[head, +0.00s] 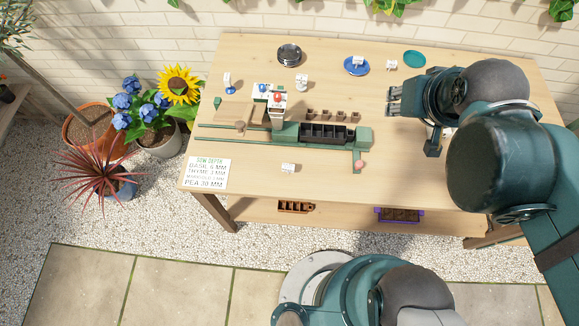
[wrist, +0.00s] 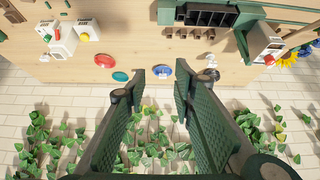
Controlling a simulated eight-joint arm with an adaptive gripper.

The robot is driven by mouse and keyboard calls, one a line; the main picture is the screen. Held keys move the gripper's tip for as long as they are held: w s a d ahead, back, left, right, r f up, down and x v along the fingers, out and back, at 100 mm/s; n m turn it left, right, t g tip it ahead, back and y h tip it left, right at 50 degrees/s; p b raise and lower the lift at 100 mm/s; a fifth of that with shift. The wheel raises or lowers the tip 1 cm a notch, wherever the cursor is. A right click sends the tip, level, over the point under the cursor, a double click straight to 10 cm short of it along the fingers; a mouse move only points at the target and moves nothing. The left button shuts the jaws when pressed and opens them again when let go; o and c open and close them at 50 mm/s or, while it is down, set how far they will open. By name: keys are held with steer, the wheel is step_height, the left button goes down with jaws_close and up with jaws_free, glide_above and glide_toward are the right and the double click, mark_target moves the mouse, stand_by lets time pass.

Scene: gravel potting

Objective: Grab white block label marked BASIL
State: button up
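I see several small white blocks in the head view: one (head: 288,168) near the table's front, one (head: 358,60) on the blue saucer (head: 347,69), one (head: 391,64) right of that saucer, and one (head: 302,82) near the middle. Their markings are too small to read, so I cannot tell which says BASIL. My gripper (head: 391,99) is over the table's right part, its fingers pointing left. In the wrist view my gripper (wrist: 160,78) is open and empty, with the blue saucer (wrist: 160,68) seen between its fingertips.
A green seed tray rig (head: 322,134) stands mid-table. A sowing-depth sign (head: 207,172) lies at front left. A dark saucer (head: 289,55) and a teal disc (head: 414,58) are at the back. A red dish (wrist: 104,61) shows in the wrist view. The front right table is partly hidden by my arm.

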steer(key=shift+o, duration=0.5)
steer(key=m+g+b, duration=0.5)
steer(key=m+g, duration=0.2)
steer(key=m, duration=1.1)
glide_above(291, 166)
steer(key=f, duration=2.3)
steer(key=shift+w+d+f, duration=0.1)
steer(key=shift+w+d, duration=0.2)
steer(key=shift+d, duration=0.1)
steer(key=shift+s+a+f+m, duration=0.35)
steer(key=shift+f+m, duration=0.1)
steer(key=shift+m, duration=0.05)
steer(key=shift+f+b, duration=0.45)
steer(key=shift+f, duration=0.85)
steer(key=shift+f, duration=0.1)
